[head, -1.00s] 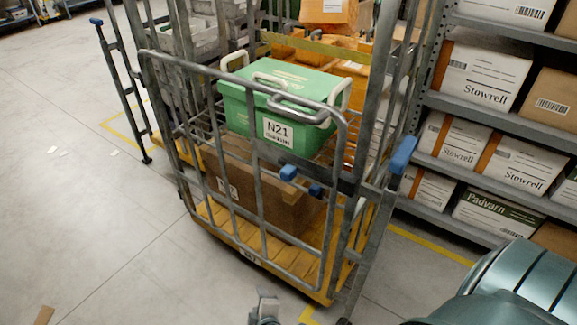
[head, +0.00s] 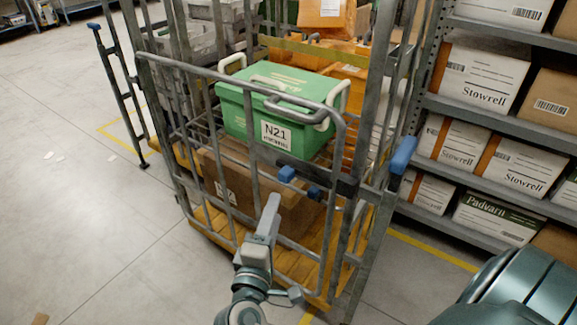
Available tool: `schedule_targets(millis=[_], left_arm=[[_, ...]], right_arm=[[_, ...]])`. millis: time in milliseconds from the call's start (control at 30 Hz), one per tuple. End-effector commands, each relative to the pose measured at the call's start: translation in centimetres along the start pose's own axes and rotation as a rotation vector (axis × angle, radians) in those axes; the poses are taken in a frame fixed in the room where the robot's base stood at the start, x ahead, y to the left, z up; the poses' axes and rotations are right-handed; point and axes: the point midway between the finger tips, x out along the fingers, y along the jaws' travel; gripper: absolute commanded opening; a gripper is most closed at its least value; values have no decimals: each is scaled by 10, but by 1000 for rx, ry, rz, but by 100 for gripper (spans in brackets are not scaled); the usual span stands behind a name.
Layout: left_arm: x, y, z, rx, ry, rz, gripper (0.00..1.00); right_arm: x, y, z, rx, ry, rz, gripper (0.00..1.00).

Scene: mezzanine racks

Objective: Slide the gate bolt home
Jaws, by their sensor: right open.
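The gate (head: 238,75) is a grey tubular frame across the front of a roll cage with a yellow base. A blue knob (head: 286,174), which looks like the bolt's, sits on the gate's crossbar near its right side. A smaller dark blue piece (head: 314,193) is just right of it. How far the bolt reaches into the dark bracket (head: 346,187) cannot be told. My right gripper (head: 270,208) is open, in front of the gate and just below the blue knob. No contact with the knob is visible. My left gripper is not in view.
Inside the cage, a green crate (head: 240,114) labelled N21 rests above a brown carton (head: 210,175). A blue-tipped grey bar (head: 403,155) stands at the cage's right. Shelves (head: 480,168) with Stowrell boxes line the right side.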

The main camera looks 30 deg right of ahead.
Motion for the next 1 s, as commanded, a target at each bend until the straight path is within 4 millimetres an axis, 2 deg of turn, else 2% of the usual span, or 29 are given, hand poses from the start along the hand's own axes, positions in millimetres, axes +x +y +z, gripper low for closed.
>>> schedule_targets(millis=[167,367,1000], left_arm=[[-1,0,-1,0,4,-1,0],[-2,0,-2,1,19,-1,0],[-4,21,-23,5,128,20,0]], right_arm=[[5,0,0,-1,1,0,45],[23,1,0,-2,1,2,45],[134,1,0,-4,0,2,45]])
